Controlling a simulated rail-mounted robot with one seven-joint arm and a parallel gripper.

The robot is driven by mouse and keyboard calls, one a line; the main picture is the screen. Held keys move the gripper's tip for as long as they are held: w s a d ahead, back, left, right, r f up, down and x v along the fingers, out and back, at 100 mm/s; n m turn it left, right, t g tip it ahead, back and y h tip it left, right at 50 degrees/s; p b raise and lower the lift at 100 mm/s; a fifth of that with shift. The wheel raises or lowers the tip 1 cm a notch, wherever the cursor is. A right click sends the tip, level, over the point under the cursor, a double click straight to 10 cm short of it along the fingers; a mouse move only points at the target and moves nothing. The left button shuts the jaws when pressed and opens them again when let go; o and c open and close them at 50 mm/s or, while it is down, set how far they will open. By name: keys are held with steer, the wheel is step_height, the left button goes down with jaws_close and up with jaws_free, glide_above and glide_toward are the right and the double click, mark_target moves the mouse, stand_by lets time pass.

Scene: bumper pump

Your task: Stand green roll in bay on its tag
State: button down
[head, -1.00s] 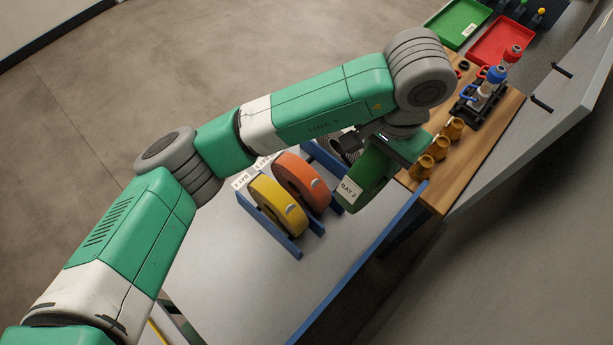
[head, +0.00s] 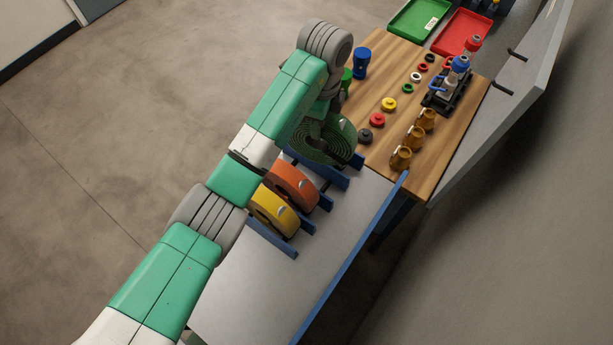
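The green roll (head: 325,145) is at the far end of the blue rack (head: 318,200), beyond the orange roll, with its spiral face towards the camera. A small silver piece shows near its upper right edge. My gripper (head: 320,112) is at the upper part of the green roll, under the end of my arm. Its fingers are mostly hidden, so I cannot tell whether they are shut on the roll. No bay tag is readable now. I cannot tell whether the roll rests fully in a bay.
The orange roll (head: 291,186) and yellow roll (head: 273,211) stand between blue dividers on the grey bench (head: 285,290). Past the rack, a wooden board (head: 440,150) carries brass cups (head: 414,138), coloured rings and a blue cylinder (head: 362,63). The bench's near right part is clear.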

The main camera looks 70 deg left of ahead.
mark_target(307, 152)
steer(key=s+f+m, duration=0.1)
steer(key=s+a+f+m, duration=0.1)
steer(key=f+m, duration=0.1)
steer(key=shift+s+a+f, duration=0.2)
steer(key=shift+s+f, duration=0.1)
steer(key=shift+s, duration=0.05)
steer(key=shift+f+p, duration=0.4)
steer(key=shift+f, duration=4.75)
steer(key=c, duration=1.3)
jaws_free()
steer(key=shift+f, duration=0.15)
steer(key=o, duration=0.5)
steer(key=shift+c, duration=0.2)
step_height(307, 152, up, 12)
steer(key=shift+r, duration=0.25)
